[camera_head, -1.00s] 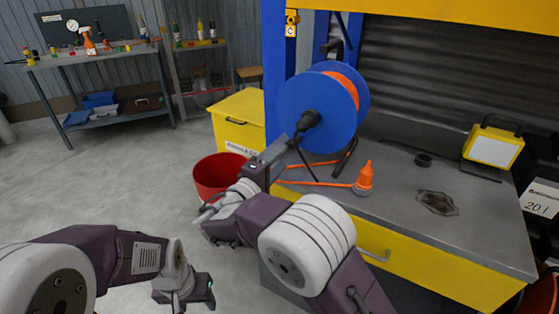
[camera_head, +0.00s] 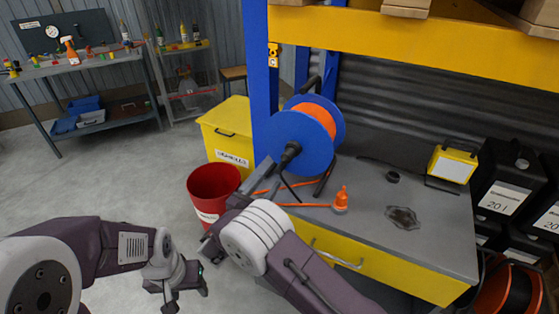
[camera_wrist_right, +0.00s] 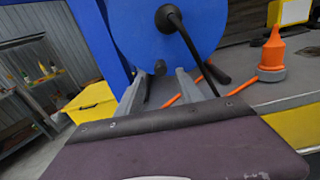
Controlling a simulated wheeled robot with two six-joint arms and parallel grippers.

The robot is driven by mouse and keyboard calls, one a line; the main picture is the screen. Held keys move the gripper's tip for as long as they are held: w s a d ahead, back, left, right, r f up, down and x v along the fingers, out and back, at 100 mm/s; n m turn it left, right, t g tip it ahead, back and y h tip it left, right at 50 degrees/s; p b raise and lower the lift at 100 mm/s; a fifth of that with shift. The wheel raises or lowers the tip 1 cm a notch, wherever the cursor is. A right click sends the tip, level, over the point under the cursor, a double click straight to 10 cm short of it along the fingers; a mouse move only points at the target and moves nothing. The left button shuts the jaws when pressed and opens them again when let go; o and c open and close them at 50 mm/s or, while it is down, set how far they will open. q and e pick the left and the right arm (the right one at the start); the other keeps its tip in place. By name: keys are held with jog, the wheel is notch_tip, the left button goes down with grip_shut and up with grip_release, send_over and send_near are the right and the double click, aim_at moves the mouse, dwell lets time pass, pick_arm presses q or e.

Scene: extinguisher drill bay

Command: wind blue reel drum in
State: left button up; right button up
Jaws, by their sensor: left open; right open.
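The blue reel drum (camera_head: 302,140) stands on the grey bench in its frame, with orange cord wound on it. Contact cannot be told. My left gripper (camera_head: 180,288) is open and empty, low over the floor.
Orange cord runs along the bench (camera_head: 375,232) to an orange plug (camera_head: 341,200). A work lamp (camera_head: 452,165) and black canisters (camera_head: 505,185) stand right. A red bucket (camera_head: 213,190) and a yellow box (camera_head: 228,130) are left of the bench. A blue post (camera_head: 262,80) rises beside the drum.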

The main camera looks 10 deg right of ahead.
aim_at(277, 172)
jog(key=x, duration=0.9)
jog(key=shift+b, duration=0.3)
grip_shut()
dwell(0.9)
